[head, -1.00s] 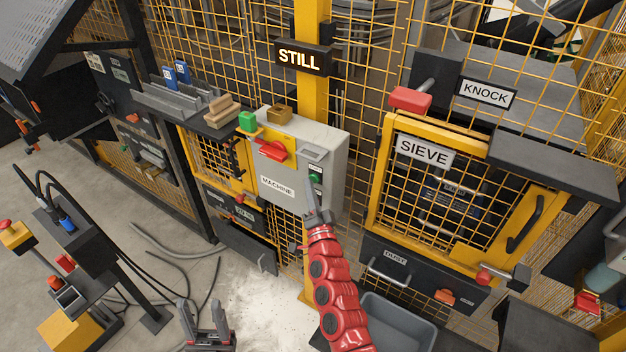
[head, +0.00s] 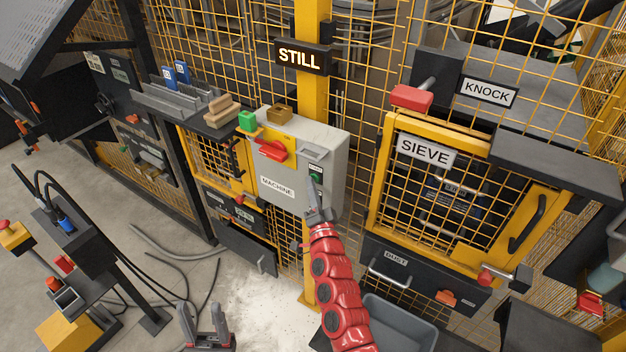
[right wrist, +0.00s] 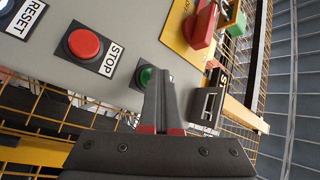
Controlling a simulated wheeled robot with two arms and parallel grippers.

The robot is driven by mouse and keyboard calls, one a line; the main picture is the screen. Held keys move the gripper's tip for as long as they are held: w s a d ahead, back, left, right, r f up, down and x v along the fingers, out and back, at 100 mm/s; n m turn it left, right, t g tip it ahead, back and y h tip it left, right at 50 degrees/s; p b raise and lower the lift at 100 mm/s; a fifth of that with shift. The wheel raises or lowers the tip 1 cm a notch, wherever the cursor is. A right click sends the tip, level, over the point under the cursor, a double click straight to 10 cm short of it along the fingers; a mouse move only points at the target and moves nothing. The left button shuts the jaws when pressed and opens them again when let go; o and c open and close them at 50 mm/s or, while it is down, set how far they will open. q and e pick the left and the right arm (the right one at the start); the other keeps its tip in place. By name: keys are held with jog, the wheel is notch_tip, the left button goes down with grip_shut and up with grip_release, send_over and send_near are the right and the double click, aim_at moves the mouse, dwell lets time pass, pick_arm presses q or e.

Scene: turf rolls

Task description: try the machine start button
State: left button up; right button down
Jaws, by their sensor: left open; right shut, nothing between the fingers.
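The grey machine box (head: 333,165), labelled MACHINE, is mounted by the yellow post. Its green button (head: 316,178) is on the right part of the face. My right gripper (head: 314,190) is shut and empty, its tips right by the green button. In the right wrist view the green button (right wrist: 147,76) is partly hidden behind the shut fingers (right wrist: 160,78); I cannot tell whether they touch it. The lit sign (head: 299,57) above reads STILL. My left gripper (head: 202,314) is open and empty, low over the floor.
A red STOP button (right wrist: 84,44) and a RESET label (right wrist: 25,18) sit beside the green button. A red rotary handle (head: 272,150) is on the box's yellow plate. The caged SIEVE door (head: 450,200) stands right, with a grey bin (head: 405,318) below.

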jog(key=shift+s+a, duration=0.45)
jog(key=shift+s, duration=0.2)
jog(key=s+a+p, duration=0.1)
jog(key=s, duration=0.1)
jog(key=s+a, duration=0.2)
jog(key=shift+p, duration=0.35)
dwell(0.7)
